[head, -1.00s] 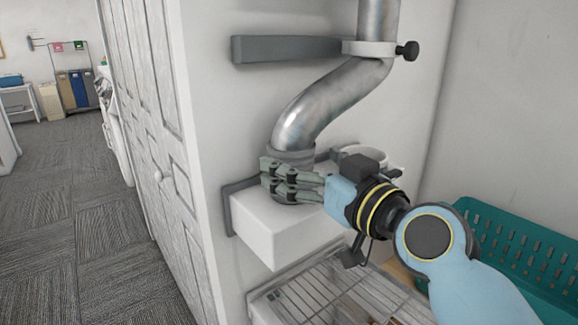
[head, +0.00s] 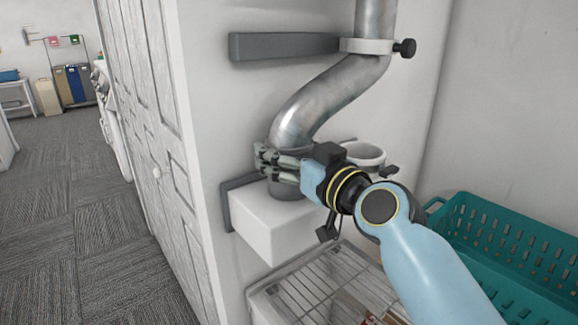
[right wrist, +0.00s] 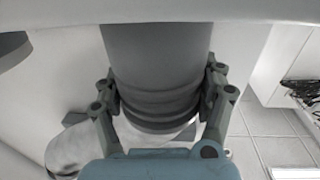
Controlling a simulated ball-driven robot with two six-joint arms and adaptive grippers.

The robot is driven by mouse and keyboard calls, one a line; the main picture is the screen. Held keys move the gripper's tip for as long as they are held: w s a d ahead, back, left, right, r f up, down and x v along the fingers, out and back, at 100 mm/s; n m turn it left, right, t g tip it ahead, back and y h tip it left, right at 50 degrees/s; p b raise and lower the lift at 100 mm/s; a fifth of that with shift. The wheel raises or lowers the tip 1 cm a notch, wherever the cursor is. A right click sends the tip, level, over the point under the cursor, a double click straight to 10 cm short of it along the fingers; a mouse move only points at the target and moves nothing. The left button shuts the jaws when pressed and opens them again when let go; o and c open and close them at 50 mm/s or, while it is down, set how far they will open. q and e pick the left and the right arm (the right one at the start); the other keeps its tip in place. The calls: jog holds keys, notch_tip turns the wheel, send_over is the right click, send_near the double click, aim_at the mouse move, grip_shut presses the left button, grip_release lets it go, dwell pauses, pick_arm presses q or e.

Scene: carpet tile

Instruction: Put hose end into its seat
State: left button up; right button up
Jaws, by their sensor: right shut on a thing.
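A bent silver hose (head: 318,105) comes down the wall and ends in a grey ribbed cuff (head: 286,190). My right gripper (head: 268,165) is shut around this cuff. In the right wrist view the cuff (right wrist: 158,75) sits between the two fingers, which press on its sides. A round white ring (head: 364,154) stands to the right, behind my wrist. The cuff's lower rim meets the box top in the picture; I cannot tell whether it is seated. My left gripper is not in view.
A grey wall bracket (head: 285,47) with a white clamp (head: 366,46) and black knob (head: 405,48) holds the upper pipe. A wire rack (head: 310,288) lies below the box. A teal basket (head: 520,250) stands at the right. Open carpet (head: 75,230) lies left.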

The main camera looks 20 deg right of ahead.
jog(key=c, duration=0.5)
jog(key=shift+r, duration=0.1)
